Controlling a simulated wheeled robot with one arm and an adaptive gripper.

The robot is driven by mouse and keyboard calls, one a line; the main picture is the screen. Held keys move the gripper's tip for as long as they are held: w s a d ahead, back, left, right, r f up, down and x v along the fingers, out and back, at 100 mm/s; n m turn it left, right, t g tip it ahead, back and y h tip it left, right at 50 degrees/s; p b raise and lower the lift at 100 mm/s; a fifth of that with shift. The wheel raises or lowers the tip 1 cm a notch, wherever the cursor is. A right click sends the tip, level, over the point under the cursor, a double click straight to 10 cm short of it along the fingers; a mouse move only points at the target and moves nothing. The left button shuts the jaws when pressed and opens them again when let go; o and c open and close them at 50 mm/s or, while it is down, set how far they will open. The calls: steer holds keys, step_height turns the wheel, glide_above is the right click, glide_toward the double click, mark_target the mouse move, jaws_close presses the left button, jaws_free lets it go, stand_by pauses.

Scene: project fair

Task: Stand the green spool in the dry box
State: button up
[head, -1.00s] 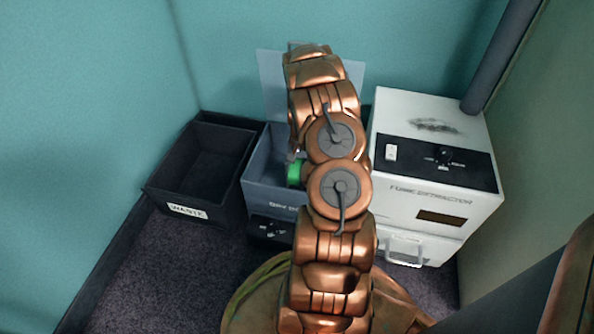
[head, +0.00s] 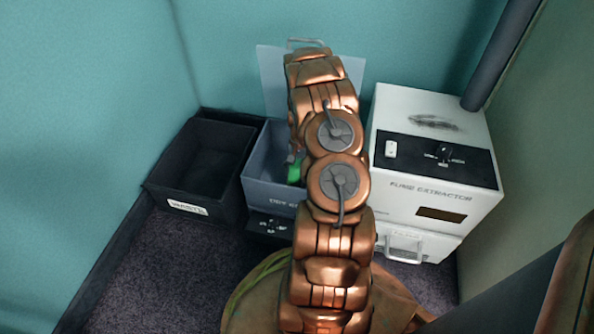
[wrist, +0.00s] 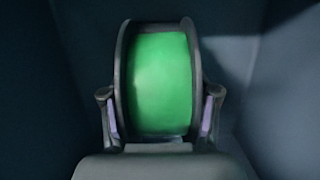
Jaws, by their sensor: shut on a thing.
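The green spool (wrist: 160,85) has dark flanges and stands on edge between my fingers in the wrist view. My gripper (wrist: 160,118) is shut on it, with a pale pad against each flange. In the head view a sliver of the green spool (head: 294,171) shows beside my arm, inside the outline of the dry box. The dry box (head: 268,190) is a grey-blue open bin with a clear raised lid (head: 272,80) behind it. My arm hides most of the box and the gripper there. I cannot tell whether the spool touches the box floor.
A black waste bin (head: 178,190) stands left of the dry box. A white fume extractor (head: 430,195) stands close on its right. Teal walls close off the back and left. Dark carpet (head: 160,260) is clear in front of the waste bin.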

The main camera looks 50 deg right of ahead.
stand_by(0.3)
steer(key=o, duration=1.6)
steer(key=shift+r, duration=0.1)
steer(key=v, duration=1.1)
steer(key=shift+r, duration=0.4)
